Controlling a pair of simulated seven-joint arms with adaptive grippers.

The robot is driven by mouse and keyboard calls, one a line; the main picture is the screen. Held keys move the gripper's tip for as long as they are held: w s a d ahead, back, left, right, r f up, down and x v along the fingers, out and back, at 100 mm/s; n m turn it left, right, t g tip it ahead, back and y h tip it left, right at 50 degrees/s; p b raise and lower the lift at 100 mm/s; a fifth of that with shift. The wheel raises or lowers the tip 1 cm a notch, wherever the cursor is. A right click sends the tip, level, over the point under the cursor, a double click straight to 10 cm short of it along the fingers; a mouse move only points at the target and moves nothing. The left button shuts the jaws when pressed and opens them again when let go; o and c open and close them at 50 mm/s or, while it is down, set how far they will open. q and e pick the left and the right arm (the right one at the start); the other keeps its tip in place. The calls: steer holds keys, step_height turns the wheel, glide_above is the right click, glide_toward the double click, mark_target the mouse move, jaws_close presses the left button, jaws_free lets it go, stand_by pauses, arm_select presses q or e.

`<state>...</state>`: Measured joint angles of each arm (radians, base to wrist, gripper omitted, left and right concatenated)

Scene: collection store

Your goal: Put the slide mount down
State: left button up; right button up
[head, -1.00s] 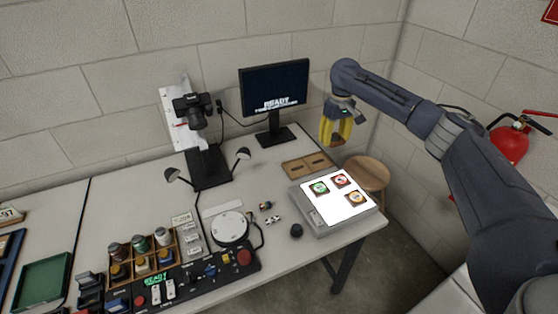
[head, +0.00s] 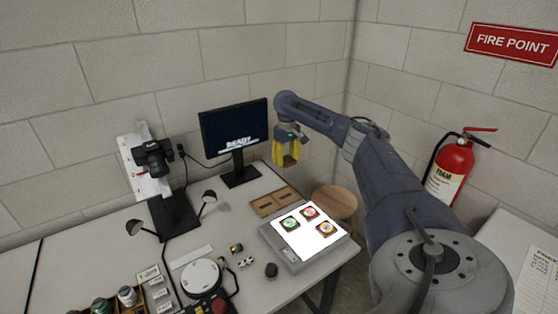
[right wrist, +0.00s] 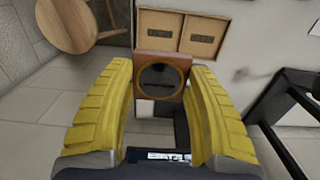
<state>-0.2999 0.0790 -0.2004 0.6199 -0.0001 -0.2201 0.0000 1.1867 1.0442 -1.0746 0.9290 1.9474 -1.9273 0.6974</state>
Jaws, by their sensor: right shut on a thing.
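My right gripper (head: 287,160) hangs in the air behind the light box, near the wall and right of the monitor. In the right wrist view its yellow fingers (right wrist: 160,95) are shut on the slide mount (right wrist: 162,77), a brown square frame with a dark round window. The mount is held at the fingertips, clear of the table. A wooden tray with two recesses (head: 274,202) lies on the table below; the wrist view shows it (right wrist: 186,35) past the mount. A lit light box (head: 290,250) carries a green, a red and an orange slide. My left gripper is out of view.
The monitor (head: 235,130) stands left of the gripper. A camera on a stand (head: 154,157) with two lamps is further left. A round wooden stool (head: 336,201) is beyond the table's right edge. Small items and a white round device (head: 202,277) lie left of the light box.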

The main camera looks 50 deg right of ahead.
mark_target(286, 196)
step_height(286, 196, down, 18)
steer(key=shift+r, duration=0.15)
stand_by(0.5)
steer(key=o, duration=0.8)
step_height(286, 196, up, 12)
stand_by(0.5)
